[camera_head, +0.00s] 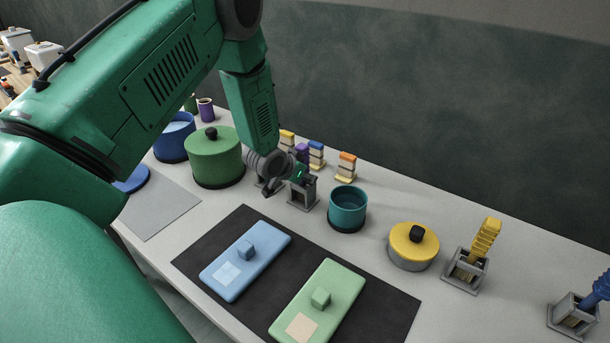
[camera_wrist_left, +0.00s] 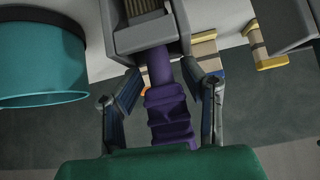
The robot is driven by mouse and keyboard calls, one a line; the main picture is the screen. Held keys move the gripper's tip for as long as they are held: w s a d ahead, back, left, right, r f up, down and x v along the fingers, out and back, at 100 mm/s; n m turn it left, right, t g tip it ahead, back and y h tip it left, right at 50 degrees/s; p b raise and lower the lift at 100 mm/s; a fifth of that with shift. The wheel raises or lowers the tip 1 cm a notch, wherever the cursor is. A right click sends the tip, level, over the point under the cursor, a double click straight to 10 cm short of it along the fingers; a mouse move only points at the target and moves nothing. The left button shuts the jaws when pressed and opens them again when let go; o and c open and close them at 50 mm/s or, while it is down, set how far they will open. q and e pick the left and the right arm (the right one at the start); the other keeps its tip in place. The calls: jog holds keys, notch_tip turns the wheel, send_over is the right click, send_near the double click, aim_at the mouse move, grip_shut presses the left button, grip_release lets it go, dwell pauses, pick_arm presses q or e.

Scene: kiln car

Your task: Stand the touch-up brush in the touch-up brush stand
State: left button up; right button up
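A purple touch-up brush (camera_wrist_left: 172,115) stands handle-out in a grey brush stand (camera_wrist_left: 150,38) in the wrist view, its bristles showing inside the stand's frame. In the head view the stand (camera_head: 303,194) is left of the teal pot, and my arm partly hides the brush. My left gripper (camera_wrist_left: 163,75) has one finger on each side of the purple handle, with narrow gaps showing, so it looks open around it. In the head view this gripper (camera_head: 285,182) is at the stand. My right gripper is not in view.
A teal pot (camera_head: 348,209) is close right of the stand. A yellow-lidded pot (camera_head: 412,246) and stands with yellow (camera_head: 486,240) and blue (camera_head: 602,286) brushes are farther right. Small blocks (camera_head: 346,166) lie behind. A dark mat (camera_head: 220,247) with blue and green slabs is in front.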

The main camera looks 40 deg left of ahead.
pick_arm(q)
jog(key=shift+s, duration=0.1)
dwell(0.4)
jog(key=shift+s+a+r+p, duration=0.1)
jog(key=shift+s+r+p, duration=0.35)
jog(key=shift+p, duration=0.2)
jog(key=p+v, duration=0.5)
jog(key=v, duration=0.1)
jog(key=shift+s+r, duration=0.2)
dwell(0.6)
dwell(0.4)
jog(key=v, duration=1.1)
jog(key=shift+s+r, duration=0.2)
jog(key=shift+s, duration=0.15)
